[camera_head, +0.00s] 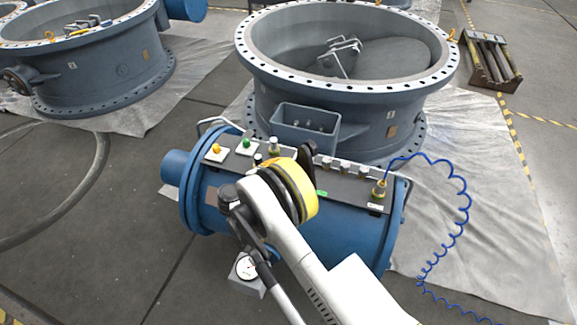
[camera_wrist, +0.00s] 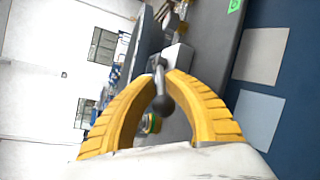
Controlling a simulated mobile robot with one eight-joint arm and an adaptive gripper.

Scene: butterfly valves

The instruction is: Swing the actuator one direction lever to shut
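The blue actuator (camera_head: 345,235) lies on its side on the floor in front of a large flanged valve, with a dark control panel (camera_head: 349,191) along its top. My yellow-fingered gripper (camera_head: 292,182) is over the middle of this panel and hides part of it. In the wrist view a lever (camera_wrist: 162,98) with a black ball knob stands out from a light grey block (camera_wrist: 177,58). My fingers (camera_wrist: 160,78) curve around it, their tips closed in on its stem and the knob inside them. The head view hides this grip. I cannot read any label or lever marking.
A yellow button (camera_head: 216,148) and a green button (camera_head: 246,142) sit at the panel's left end. A coiled blue hose (camera_head: 465,205) rises from its right end. The large valve (camera_head: 345,110) stands close behind. A pressure gauge (camera_head: 247,268) is at the front.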

